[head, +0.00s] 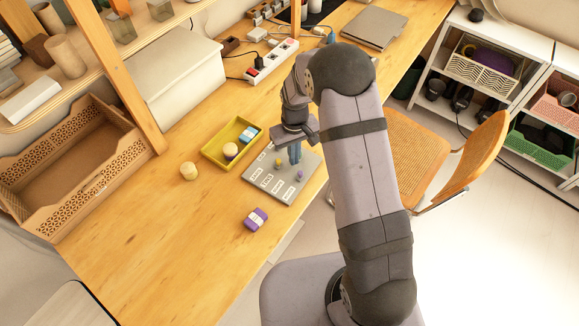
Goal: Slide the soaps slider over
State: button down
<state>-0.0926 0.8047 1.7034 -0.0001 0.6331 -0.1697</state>
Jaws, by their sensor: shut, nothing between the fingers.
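A grey slider board (283,179) lies on the wooden table, with several white labels too small to read. A yellow knob (278,162) and a purple knob (300,174) stand on it. I cannot tell which one belongs to the soaps. My gripper (295,158) points down over the back right part of the board, between and a little behind these two knobs. Its fingers are shut with nothing in them. I cannot tell whether the tips touch the board or a knob. The gripper and arm hide part of the board's back right area.
A yellow tray (213,152) holding a round cream piece (230,150) and a blue-white block (248,135) stands left of the board. A power strip (272,62) is behind. The front table is clear.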

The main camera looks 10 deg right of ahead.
notch_tip(320, 180, up, 7)
jog(key=p, duration=0.5)
jog(key=shift+f, duration=0.15)
dwell(0.5)
jog(key=s+d+m+g, duration=0.2)
jog(key=s+g, duration=0.2)
jog(key=s, duration=1.3)
jog(key=s+d+r+t, duration=0.1)
jog(key=s+r, duration=0.5)
jog(key=s, duration=0.2)
notch_tip(320, 180, up, 6)
jog(key=w+d+m+t, duration=0.1)
jog(key=w+t, duration=0.1)
jog(key=t, duration=0.1)
jog(key=shift+w, duration=0.3)
